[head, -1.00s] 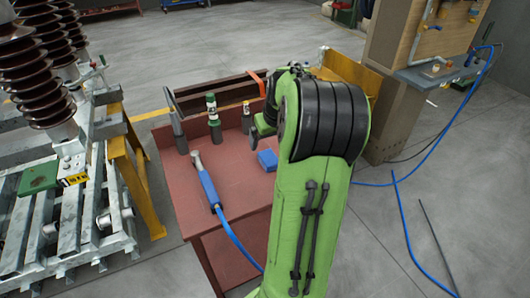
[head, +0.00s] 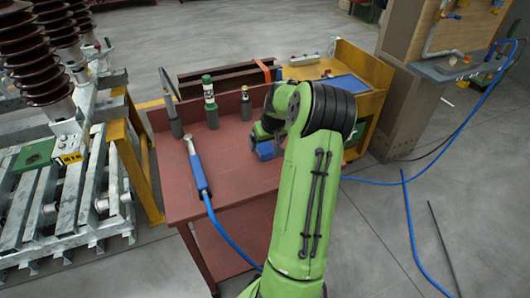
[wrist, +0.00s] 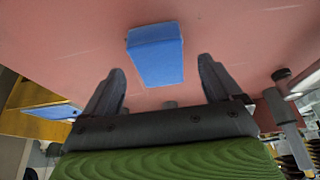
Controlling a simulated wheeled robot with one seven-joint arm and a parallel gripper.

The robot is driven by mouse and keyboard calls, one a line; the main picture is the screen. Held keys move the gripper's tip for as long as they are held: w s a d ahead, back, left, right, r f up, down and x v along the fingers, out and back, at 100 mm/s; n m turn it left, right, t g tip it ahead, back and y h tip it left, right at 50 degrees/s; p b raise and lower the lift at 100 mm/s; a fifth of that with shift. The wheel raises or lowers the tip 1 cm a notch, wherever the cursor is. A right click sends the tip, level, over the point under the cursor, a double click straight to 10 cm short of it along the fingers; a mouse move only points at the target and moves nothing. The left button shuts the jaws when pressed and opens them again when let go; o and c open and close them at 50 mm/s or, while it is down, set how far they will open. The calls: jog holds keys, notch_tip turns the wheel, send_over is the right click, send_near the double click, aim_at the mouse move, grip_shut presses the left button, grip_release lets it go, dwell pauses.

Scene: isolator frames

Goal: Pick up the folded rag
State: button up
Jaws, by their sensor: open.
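The folded rag (wrist: 155,55) is a blue block-like bundle on the red table top (wrist: 60,50). In the wrist view it lies beyond and between my gripper's (wrist: 163,82) two dark fingers, which are spread apart with nothing between their tips. In the head view the rag (head: 266,150) shows just beside the end of my green arm, partly hidden by it. My gripper's fingers are hidden by the arm in the head view.
A blue-handled tool (head: 196,165) with a blue hose lies left on the table. A yellow workbench (head: 372,80) adjoins at the right. The table's front middle is clear.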

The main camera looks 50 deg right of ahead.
aim_at(266, 146)
jog(key=shift+x, duration=1.25)
jog(key=shift+r, duration=0.1)
jog(key=c, duration=1)
notch_tip(266, 146, up, 10)
jog(key=p, duration=0.3)
jog(key=shift+r, duration=0.1)
jog(key=shift+c, duration=0.2)
jog(key=o, duration=0.4)
jog(key=c, duration=0.3)
jog(key=shift+s, duration=0.1)
